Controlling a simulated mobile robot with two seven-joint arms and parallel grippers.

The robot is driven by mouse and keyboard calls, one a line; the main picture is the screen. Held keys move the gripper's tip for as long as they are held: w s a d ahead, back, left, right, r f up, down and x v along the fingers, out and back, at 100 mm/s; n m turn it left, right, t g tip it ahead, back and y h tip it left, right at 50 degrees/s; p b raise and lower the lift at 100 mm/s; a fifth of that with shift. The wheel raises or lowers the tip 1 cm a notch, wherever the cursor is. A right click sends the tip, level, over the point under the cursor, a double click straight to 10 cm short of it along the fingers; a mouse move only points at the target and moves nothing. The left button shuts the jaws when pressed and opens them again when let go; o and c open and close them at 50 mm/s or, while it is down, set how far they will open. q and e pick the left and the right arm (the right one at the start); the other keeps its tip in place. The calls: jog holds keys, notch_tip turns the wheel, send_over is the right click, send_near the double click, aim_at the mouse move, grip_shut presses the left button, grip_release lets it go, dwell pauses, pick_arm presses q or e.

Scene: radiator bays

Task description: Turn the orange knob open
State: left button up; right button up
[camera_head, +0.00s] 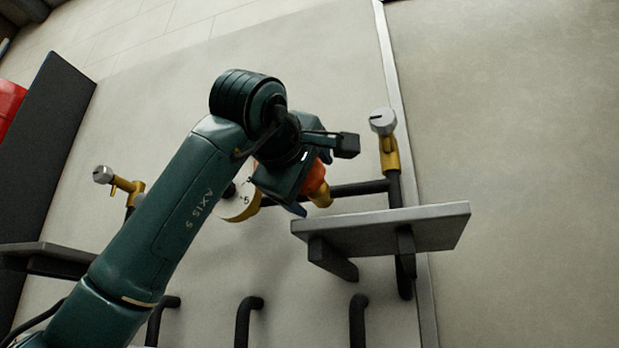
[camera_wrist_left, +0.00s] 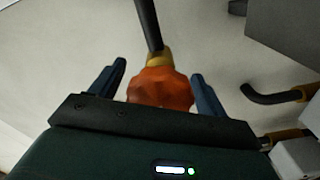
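The orange knob (camera_head: 316,178) sits on a brass valve fitting on the dark pipe, partly hidden behind my left gripper (camera_head: 311,183) in the head view. In the left wrist view the ribbed orange knob (camera_wrist_left: 160,88) lies between the two blue fingers of my left gripper (camera_wrist_left: 157,86). The fingers stand on either side of it. A narrow gap shows between the left-hand finger and the knob; the right-hand finger is very close to it, and contact there cannot be told. My right gripper is not in view.
A white dial (camera_head: 238,205) is just left of the gripper. A grey shelf (camera_head: 385,228) juts out below right. Grey-capped brass valves stand at right (camera_head: 384,122) and left (camera_head: 103,175). Dark pipes (camera_head: 357,318) rise below. The wall at far right is bare.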

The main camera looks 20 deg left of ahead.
pick_arm(q)
jog(key=c, duration=1)
jog(key=shift+o, duration=0.2)
